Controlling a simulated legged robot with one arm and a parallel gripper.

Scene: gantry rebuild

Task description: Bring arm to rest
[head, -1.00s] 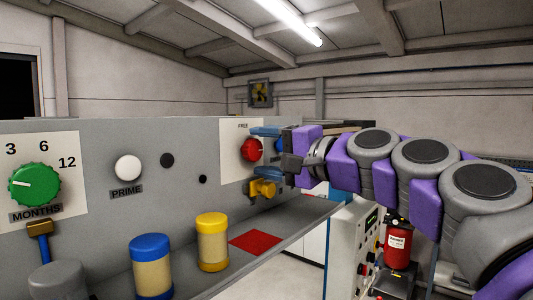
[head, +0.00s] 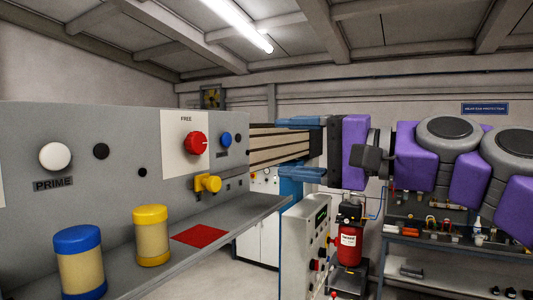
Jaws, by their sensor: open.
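My gripper (head: 285,148) is open, with its two blue fingers one above the other and pointing left. It is at the right of the grey panel (head: 120,130), apart from the red knob (head: 195,144) marked FREE and the blue button (head: 226,139). No object shows between the fingers. My purple and grey arm stretches in from the right edge of the head view. The yellow valve handle (head: 207,184) sits below the red knob.
A yellow-capped jar (head: 151,236) and a blue-capped jar (head: 79,262) stand on the panel's shelf beside a red square (head: 201,236). A control cabinet (head: 304,245), a red tank (head: 350,246) and a workbench (head: 450,246) stand below and behind my arm.

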